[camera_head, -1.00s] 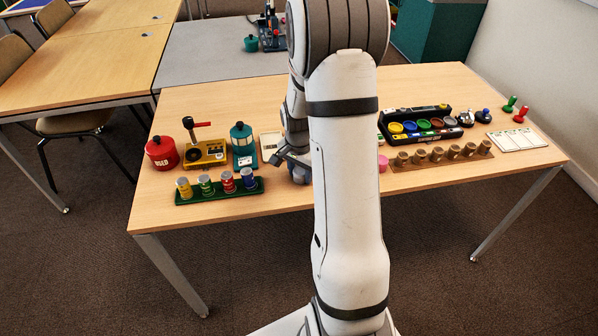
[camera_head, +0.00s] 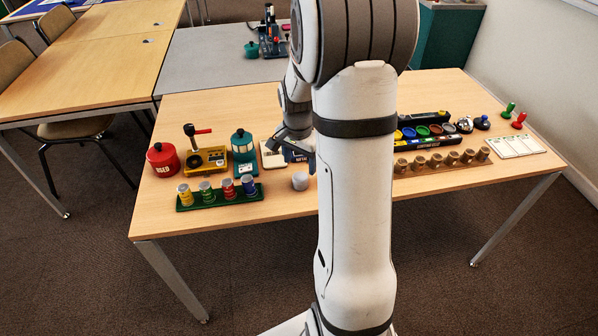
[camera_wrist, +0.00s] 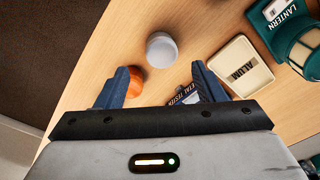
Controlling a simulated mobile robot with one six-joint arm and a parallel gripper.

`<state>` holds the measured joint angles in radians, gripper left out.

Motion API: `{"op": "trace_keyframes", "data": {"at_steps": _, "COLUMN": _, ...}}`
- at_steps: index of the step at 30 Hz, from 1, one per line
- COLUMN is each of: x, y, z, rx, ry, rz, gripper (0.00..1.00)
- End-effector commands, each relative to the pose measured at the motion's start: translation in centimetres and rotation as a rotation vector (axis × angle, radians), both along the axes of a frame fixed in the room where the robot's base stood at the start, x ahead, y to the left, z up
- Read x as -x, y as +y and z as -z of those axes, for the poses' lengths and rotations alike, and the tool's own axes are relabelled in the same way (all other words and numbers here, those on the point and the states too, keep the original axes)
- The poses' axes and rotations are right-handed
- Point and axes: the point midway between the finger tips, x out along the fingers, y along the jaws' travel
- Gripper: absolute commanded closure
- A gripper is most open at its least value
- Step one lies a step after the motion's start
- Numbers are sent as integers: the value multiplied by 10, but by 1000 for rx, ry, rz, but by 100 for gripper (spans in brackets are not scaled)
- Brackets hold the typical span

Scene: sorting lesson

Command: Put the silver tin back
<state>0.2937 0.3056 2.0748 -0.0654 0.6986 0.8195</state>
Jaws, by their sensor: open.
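The silver tin (camera_head: 300,181) is a plain grey cylinder standing upright on the table, right of the green rack of tins. It also shows in the wrist view (camera_wrist: 162,47), beyond my fingertips and apart from them. My gripper (camera_wrist: 162,85) is open, with nothing held between its fingers. In the head view my gripper (camera_head: 294,145) is behind the tin, partly hidden by its own wrist. A cream tray (camera_wrist: 240,67) with a label starting "ALU" lies right of the tin in the wrist view and looks empty. It also shows in the head view (camera_head: 271,154).
An orange round object (camera_wrist: 133,82) sits by my left finger, partly hidden. A metal tester (camera_wrist: 186,94) lies by the right finger. A green rack (camera_head: 221,199) holds several coloured tins. A teal lantern (camera_head: 243,151) stands left of the tray. The front table edge is clear.

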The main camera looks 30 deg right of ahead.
Motion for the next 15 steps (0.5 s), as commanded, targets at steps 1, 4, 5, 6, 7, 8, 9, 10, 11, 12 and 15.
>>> {"op": "trace_keyframes", "data": {"at_steps": 1, "x": 0, "y": 1, "z": -12, "rx": 1, "ry": -4, "rz": 0, "gripper": 37}}
{"op": "trace_keyframes", "data": {"at_steps": 4, "x": 1, "y": 2, "z": -28, "rx": 1, "ry": -3, "rz": -1, "gripper": 37}}
{"op": "trace_keyframes", "data": {"at_steps": 5, "x": 1, "y": 2, "z": -32, "rx": 0, "ry": -1, "rz": -1, "gripper": 37}}
{"op": "trace_keyframes", "data": {"at_steps": 6, "x": 1, "y": 2, "z": -36, "rx": 0, "ry": -1, "rz": -1, "gripper": 37}}
{"op": "trace_keyframes", "data": {"at_steps": 7, "x": 2, "y": 2, "z": -38, "rx": 0, "ry": -1, "rz": -1, "gripper": 37}}
{"op": "trace_keyframes", "data": {"at_steps": 8, "x": 2, "y": 3, "z": -40, "rx": 0, "ry": -1, "rz": -1, "gripper": 37}}
{"op": "trace_keyframes", "data": {"at_steps": 9, "x": 2, "y": 3, "z": -43, "rx": 0, "ry": -1, "rz": -3, "gripper": 37}}
{"op": "trace_keyframes", "data": {"at_steps": 10, "x": 3, "y": 5, "z": -46, "rx": 0, "ry": -2, "rz": -9, "gripper": 37}}
{"op": "trace_keyframes", "data": {"at_steps": 11, "x": 5, "y": 7, "z": -48, "rx": 1, "ry": -3, "rz": -20, "gripper": 37}}
{"op": "trace_keyframes", "data": {"at_steps": 12, "x": 8, "y": 11, "z": -53, "rx": 1, "ry": -5, "rz": -42, "gripper": 37}}
{"op": "trace_keyframes", "data": {"at_steps": 15, "x": 24, "y": 30, "z": -69, "rx": 6, "ry": -18, "rz": -152, "gripper": 37}}
